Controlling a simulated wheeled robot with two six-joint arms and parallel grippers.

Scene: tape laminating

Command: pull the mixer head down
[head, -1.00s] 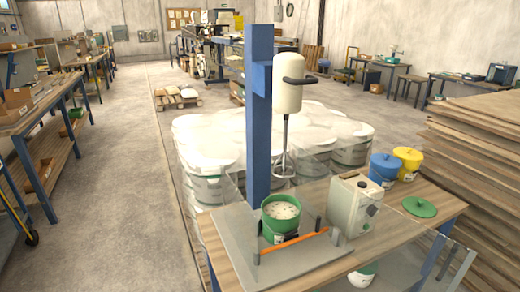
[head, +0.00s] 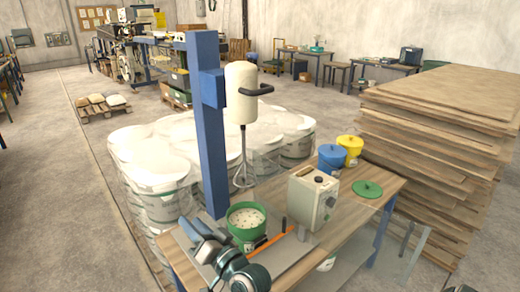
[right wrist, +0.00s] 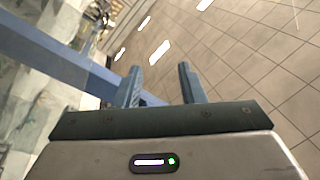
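The mixer head (head: 241,95) is a cream upright cylinder with a black handle (head: 258,90). It hangs raised on a blue post (head: 208,150), with its whisk (head: 243,176) above a green bucket (head: 246,232) of pale, speckled contents. My right gripper (head: 198,231) is low in the head view, in front of the post's base and left of the bucket, well below the handle. In the right wrist view its two fingers (right wrist: 160,86) stand apart with nothing between them. The blue post crosses that view at left (right wrist: 58,58). My left gripper is not in view.
A control box (head: 313,197), an orange stick (head: 284,224) and a green lid (head: 367,189) are on the wooden bench (head: 345,218). Blue (head: 330,160) and yellow (head: 350,148) buckets stand at its far edge. Stacked boards (head: 440,125) are at right; white-topped buckets (head: 150,150) stand behind.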

